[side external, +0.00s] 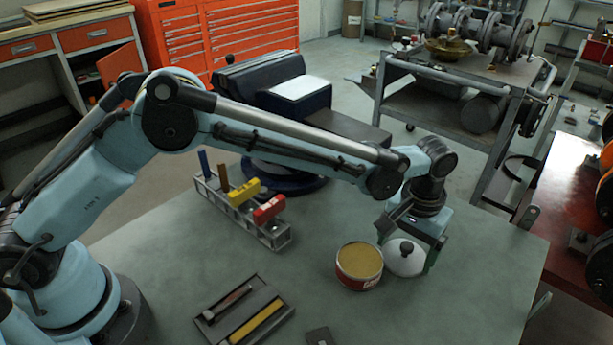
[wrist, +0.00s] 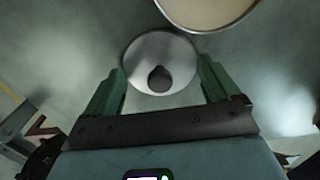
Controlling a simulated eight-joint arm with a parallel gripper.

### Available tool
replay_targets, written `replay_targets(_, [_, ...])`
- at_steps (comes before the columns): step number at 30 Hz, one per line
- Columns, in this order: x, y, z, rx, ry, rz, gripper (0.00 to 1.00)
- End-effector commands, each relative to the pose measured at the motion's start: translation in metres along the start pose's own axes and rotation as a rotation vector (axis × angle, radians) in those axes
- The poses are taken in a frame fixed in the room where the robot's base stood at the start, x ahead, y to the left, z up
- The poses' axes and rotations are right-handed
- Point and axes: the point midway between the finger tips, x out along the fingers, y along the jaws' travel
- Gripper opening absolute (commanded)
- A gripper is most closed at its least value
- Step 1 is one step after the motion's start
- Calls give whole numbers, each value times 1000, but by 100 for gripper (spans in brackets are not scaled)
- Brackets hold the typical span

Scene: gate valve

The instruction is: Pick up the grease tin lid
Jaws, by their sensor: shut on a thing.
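The grease tin lid (side external: 404,262) is a pale round disc with a dark knob, just right of the open grease tin (side external: 359,268). My gripper (side external: 407,254) points down over the lid, its green fingers on either side of it. The dark knob faces the camera. The tin (wrist: 208,10) shows at the top edge, close to the lid. I cannot tell whether the lid is clear of the table.
A rack with coloured blocks (side external: 243,210) stands left of the tin on the grey table (side external: 330,220). A dark tray (side external: 243,312) with two bars lies at the front. A metal cart (side external: 455,105) stands behind the table, and a red bench (side external: 570,200) at the right.

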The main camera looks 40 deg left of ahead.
Motion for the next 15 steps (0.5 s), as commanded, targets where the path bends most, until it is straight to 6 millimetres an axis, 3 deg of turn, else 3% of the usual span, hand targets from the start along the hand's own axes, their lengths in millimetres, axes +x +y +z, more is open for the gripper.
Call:
replay_targets(8, [-8,0,0,0,0,0,60])
replay_targets(15, [-43,0,0,0,0,0,60])
